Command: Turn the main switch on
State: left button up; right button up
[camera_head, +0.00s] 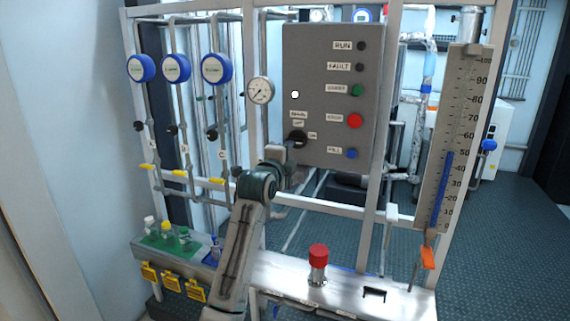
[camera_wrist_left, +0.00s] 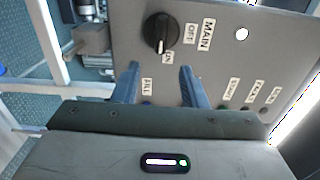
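The main switch is a black rotary knob (camera_head: 297,138) low on the left of the grey control panel (camera_head: 316,75), with MAIN and OFF labels above it and ON to its right. In the left wrist view the knob (camera_wrist_left: 160,33) shows clearly; its raised grip lies upright in that picture, with a pale mark at the end nearest the ON label (camera_wrist_left: 168,58). My left gripper (camera_head: 290,150) is just below the knob in the head view. In the wrist view its two blue fingers (camera_wrist_left: 160,72) are spread, empty and apart from the knob. My right gripper is not in view.
The panel also carries a green button (camera_head: 357,90), a red button (camera_head: 354,120) and a blue button (camera_head: 351,153). A pressure gauge (camera_head: 260,90) is left of the panel. A red-capped post (camera_head: 318,257) stands on the bench. A frame post (camera_head: 375,205) runs up on the right.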

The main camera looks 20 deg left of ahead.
pick_arm(q)
jog(key=shift+s, duration=1.1)
